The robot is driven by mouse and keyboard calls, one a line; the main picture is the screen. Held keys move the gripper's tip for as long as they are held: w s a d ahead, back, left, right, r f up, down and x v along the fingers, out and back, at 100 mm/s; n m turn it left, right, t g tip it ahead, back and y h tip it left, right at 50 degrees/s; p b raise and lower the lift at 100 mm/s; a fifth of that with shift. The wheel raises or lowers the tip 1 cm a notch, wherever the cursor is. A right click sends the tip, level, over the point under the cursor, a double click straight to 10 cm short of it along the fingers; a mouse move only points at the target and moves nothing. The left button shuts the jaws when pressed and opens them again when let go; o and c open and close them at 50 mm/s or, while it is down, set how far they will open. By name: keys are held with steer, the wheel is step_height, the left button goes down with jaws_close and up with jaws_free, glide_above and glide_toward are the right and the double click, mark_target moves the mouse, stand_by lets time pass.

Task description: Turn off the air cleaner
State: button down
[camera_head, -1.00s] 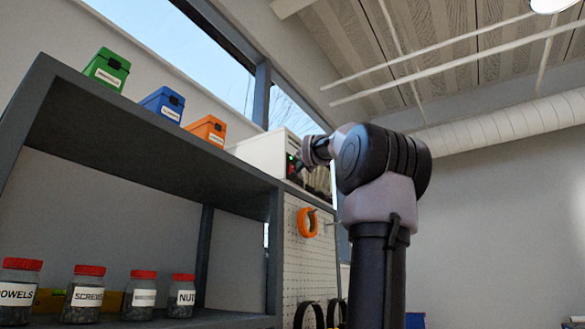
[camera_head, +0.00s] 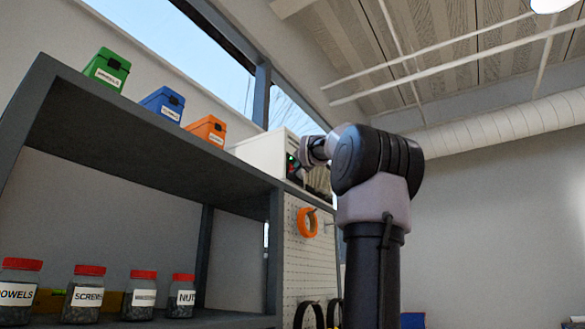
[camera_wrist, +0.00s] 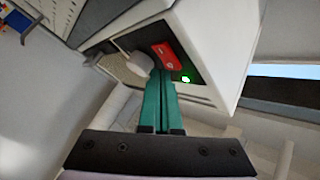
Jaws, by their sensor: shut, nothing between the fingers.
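The air cleaner (camera_head: 262,152) is a white box on top of the shelf unit, partly hidden by my arm. It also shows large in the wrist view (camera_wrist: 220,45), with a dark front panel. A red switch (camera_wrist: 164,52) sits on that panel, and a lit green light (camera_wrist: 185,79) is beside it. My gripper (camera_wrist: 158,76) has its teal fingers shut and empty. Their tips are just below the red switch in the wrist view and appear very near it; I cannot tell whether they touch. A pale rounded knob or grille part (camera_wrist: 138,64) is left of the tips.
Green (camera_head: 107,69), blue (camera_head: 163,103) and orange (camera_head: 208,130) boxes stand left of the cleaner on the shelf top. Labelled jars (camera_head: 87,293) stand on the shelf below. A pegboard (camera_head: 310,260) with an orange tape roll (camera_head: 307,222) is under the cleaner's right side.

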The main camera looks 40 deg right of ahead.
steer(key=shift+w+a, duration=0.1)
steer(key=shift+w, duration=0.2)
stand_by(0.5)
steer(key=shift+s+d, duration=0.25)
steer(key=shift+s, duration=0.45)
steer(key=s, duration=0.1)
steer(key=s+d, duration=0.1)
steer(key=s, duration=0.1)
steer(key=s+d, duration=0.1)
steer(key=shift+s+f, duration=0.3)
steer(key=shift+f, duration=0.05)
steer(key=shift+a+f, duration=0.1)
stand_by(0.3)
